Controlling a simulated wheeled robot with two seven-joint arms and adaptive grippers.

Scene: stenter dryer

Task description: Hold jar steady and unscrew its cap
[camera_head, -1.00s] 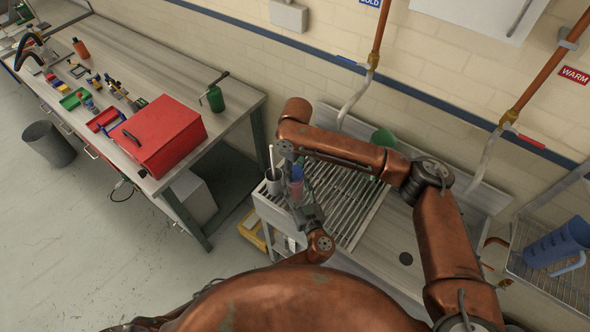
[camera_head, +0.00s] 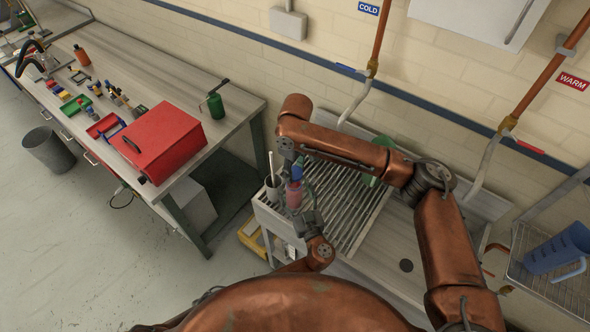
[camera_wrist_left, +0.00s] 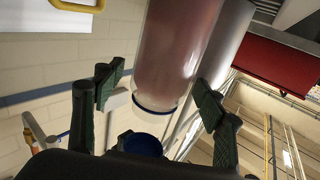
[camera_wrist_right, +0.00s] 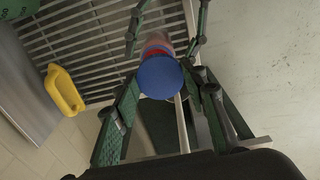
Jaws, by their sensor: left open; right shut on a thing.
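The jar (camera_head: 293,194) has a pinkish, see-through body and a blue cap (camera_wrist_right: 160,77). In the head view it is upright over the left end of the slatted rack. My right gripper (camera_wrist_right: 160,82) reaches down from above, with its fingers shut on either side of the cap. My left gripper (camera_head: 306,216) is low beside the jar. In the left wrist view its fingers (camera_wrist_left: 155,98) are spread wide, and the jar body (camera_wrist_left: 175,50) shows between and beyond them with a visible gap on the right. The exact finger contact at the cap is partly hidden.
The slatted rack (camera_head: 350,190) lies beside the sink counter. A dark cup (camera_head: 273,186) with a white stick stands close left of the jar. A red box (camera_head: 165,140) sits on the left workbench. A blue jug (camera_head: 555,250) is on the right shelf.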

